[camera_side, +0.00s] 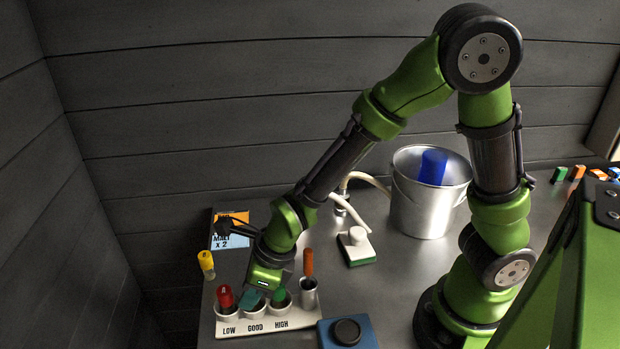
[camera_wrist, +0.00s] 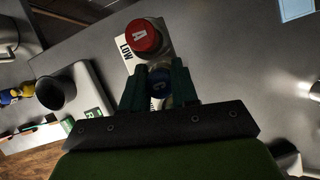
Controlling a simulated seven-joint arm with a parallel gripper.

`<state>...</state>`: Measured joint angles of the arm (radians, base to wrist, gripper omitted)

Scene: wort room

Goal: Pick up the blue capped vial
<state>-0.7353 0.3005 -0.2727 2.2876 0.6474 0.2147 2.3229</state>
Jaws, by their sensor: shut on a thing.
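My gripper (camera_side: 265,297) is low over the white rack (camera_side: 240,330) marked LOW, GOOD and HIGH, around its middle. In the wrist view my gripper (camera_wrist: 158,80) has its dark green fingers shut on the blue capped vial (camera_wrist: 158,86), one on each side of its cap, which bears a letter like C. In the side view the fingers hide this vial, and I cannot tell whether it is clear of its hole. A red capped vial (camera_side: 225,297), marked A in the wrist view (camera_wrist: 143,37), stands upright at LOW, just beside my gripper.
A yellow capped vial (camera_side: 206,262) is left of the rack. A metal cup (camera_side: 309,296) with an orange-handled tool is at right. A blue box with black knob (camera_side: 347,332) is in front. A steel bucket (camera_side: 414,216) holding a blue cylinder (camera_side: 433,166) stands behind.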

